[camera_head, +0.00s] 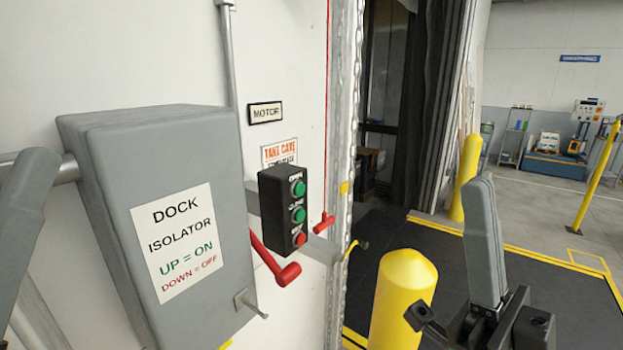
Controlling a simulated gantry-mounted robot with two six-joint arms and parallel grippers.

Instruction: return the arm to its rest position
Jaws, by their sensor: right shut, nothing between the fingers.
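My right gripper (481,181) stands at the lower right with its grey fingers pointing up. It is shut, with nothing held. It is apart from the yellow bollard (402,290) to its left and from the wall fittings. A dark grey slab cut off by the left edge looks like part of my left gripper; its jaws cannot be made out. The grey dock isolator box (165,140) fills the left side. A red lever (287,272) shows at its right side, angled down. A black button box (283,210) with two green buttons and one red sits right of it.
A second red handle (323,222) is on the wall by the door edge. A yellow bollard (466,178) stands behind my right gripper. The dark floor plate (410,235) has yellow edges. Open grey floor (520,200) lies at the right, with a yellow post (597,178).

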